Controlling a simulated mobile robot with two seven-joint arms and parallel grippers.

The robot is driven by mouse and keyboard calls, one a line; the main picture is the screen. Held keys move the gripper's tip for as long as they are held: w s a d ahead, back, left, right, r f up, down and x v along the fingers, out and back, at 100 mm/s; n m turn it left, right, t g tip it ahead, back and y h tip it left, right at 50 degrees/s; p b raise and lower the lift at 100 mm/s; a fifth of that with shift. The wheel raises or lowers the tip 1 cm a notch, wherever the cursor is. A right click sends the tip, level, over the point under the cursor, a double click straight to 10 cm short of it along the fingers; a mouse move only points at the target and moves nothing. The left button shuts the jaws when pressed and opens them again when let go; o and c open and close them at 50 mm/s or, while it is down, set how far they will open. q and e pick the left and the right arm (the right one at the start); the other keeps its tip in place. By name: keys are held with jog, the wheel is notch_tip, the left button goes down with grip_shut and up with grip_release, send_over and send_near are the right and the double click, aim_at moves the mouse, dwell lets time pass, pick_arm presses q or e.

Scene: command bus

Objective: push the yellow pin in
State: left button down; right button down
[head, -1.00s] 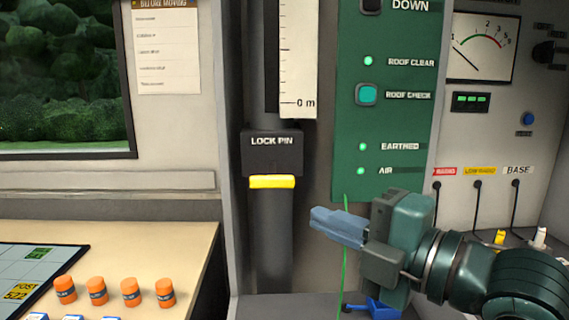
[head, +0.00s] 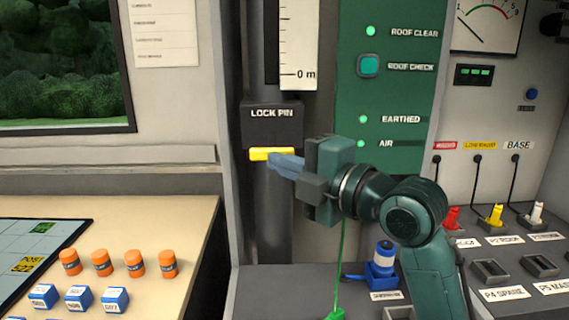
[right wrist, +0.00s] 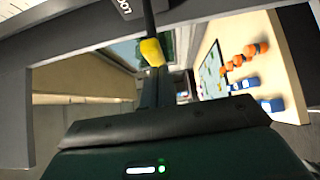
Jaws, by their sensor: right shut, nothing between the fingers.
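The yellow pin (head: 262,154) is a short bar under the black LOCK PIN block (head: 272,126) on the dark mast. It also shows in the right wrist view (right wrist: 151,52), at the top middle. My right gripper (head: 272,161) is shut and empty. Its blue-grey fingertips overlap the right part of the pin in the head view; whether they touch it I cannot tell. My left gripper is not in view.
A green panel (head: 386,90) with lit lamps stands right of the mast. Orange canisters (head: 134,264) and blue blocks (head: 79,298) stand on the table at the lower left. A blue valve-like part (head: 381,262) and a green cord (head: 340,262) are below my right arm.

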aim_at(285, 153)
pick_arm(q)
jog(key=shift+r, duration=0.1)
pick_arm(e)
jog(key=w, duration=0.3)
jog(key=shift+w, duration=0.75)
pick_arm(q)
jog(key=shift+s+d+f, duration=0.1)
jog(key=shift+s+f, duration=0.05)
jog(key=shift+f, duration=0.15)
pick_arm(e)
jog(key=shift+d+r, duration=0.1)
pick_arm(q)
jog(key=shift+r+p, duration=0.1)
jog(key=shift+p, duration=0.2)
